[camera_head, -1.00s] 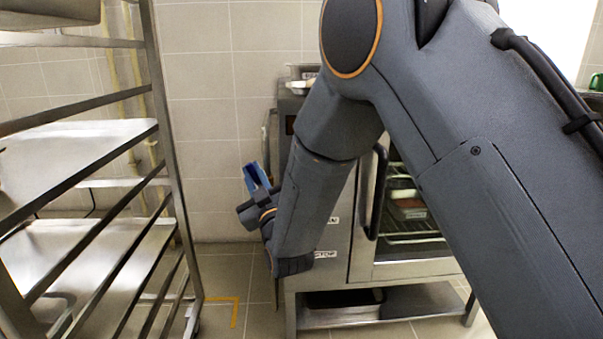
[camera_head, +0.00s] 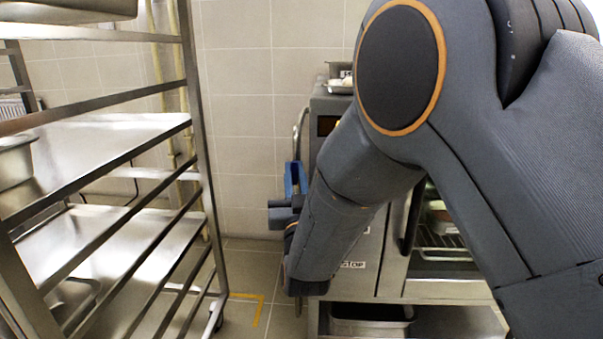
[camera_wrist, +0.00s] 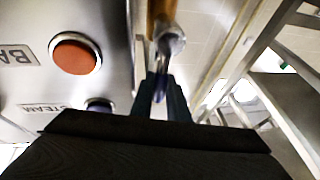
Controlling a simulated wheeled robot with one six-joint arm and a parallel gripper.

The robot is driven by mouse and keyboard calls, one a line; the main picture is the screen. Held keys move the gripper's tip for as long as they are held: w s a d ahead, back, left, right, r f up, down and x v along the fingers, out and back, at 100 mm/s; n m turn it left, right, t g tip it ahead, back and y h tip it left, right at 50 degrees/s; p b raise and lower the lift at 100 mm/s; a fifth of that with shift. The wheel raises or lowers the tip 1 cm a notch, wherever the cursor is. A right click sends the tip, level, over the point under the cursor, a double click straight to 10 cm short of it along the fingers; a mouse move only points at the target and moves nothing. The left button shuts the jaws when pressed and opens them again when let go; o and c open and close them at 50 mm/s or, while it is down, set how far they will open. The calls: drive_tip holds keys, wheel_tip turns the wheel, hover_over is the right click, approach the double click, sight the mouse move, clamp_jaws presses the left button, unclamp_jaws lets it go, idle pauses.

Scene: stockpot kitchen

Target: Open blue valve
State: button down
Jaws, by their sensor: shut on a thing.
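My gripper (camera_head: 294,180) is at the left side of the steel oven, its blue fingers pointing up beside a metal pipe (camera_head: 301,124). In the wrist view, the fingers (camera_wrist: 163,98) are closed on a narrow bluish lever, which appears to be the blue valve's handle (camera_wrist: 160,88). The lever meets a shiny metal valve body (camera_wrist: 170,38) on the pipe. Most of the handle is hidden between the fingers, and the head view does not show it clearly.
The oven panel carries a red-orange button (camera_wrist: 75,55) and a dark blue button (camera_wrist: 98,104) close to my gripper. A steel rack (camera_head: 200,150) with shelves and trays stands on the left. Tiled floor lies between rack and oven.

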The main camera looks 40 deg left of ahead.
drive_tip(key=c, duration=1.7)
unclamp_jaws()
drive_tip(key=shift+s, duration=0.15)
drive_tip(key=shift+d, duration=0.1)
